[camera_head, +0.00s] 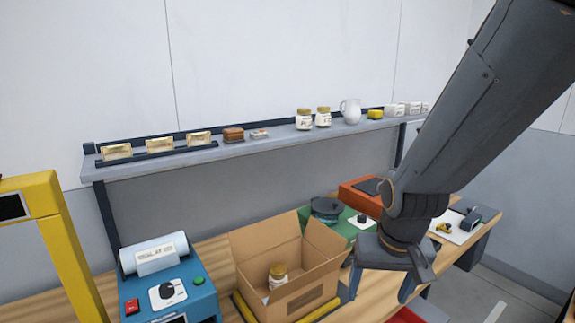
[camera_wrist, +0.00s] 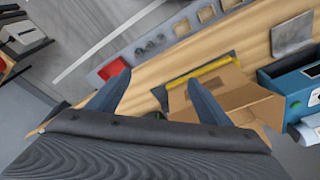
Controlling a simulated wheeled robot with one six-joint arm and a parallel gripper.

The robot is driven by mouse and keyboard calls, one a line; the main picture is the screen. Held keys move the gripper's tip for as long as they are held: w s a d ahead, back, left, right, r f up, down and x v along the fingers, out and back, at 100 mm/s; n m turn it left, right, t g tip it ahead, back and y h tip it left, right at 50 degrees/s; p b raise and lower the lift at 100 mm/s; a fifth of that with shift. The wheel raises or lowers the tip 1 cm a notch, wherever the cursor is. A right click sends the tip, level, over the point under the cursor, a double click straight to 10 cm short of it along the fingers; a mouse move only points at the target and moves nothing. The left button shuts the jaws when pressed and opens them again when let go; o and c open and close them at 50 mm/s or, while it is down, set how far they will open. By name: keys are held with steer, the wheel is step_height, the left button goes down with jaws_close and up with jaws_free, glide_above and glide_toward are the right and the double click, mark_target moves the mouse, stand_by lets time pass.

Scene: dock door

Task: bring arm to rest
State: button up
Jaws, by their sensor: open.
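My arm comes down from the upper right in the head view, and my gripper (camera_head: 378,284) hangs over the bench just right of an open cardboard box (camera_head: 255,259). In the wrist view my gripper (camera_wrist: 158,92) shows two dark fingers spread wide apart with nothing between them. The wooden bench top (camera_wrist: 150,80) lies below, with the cardboard box (camera_wrist: 238,92) beside and partly behind the right finger. In the head view a jar with a gold lid (camera_head: 278,275) stands inside the box.
A blue machine (camera_head: 195,293) and a yellow frame (camera_head: 55,215) stand left. A wall shelf (camera_head: 230,149) holds jars, a white pitcher (camera_head: 350,111) and small packs. Behind my gripper are a green unit (camera_head: 308,213) and an orange box (camera_head: 352,192). Floor shows at the right.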

step_height(320, 180, down, 14)
steer(key=d+n+g+b, duration=0.1)
steer(key=b, duration=1)
steer(key=shift+r+b, duration=0.25)
steer(key=shift+b, duration=0.1)
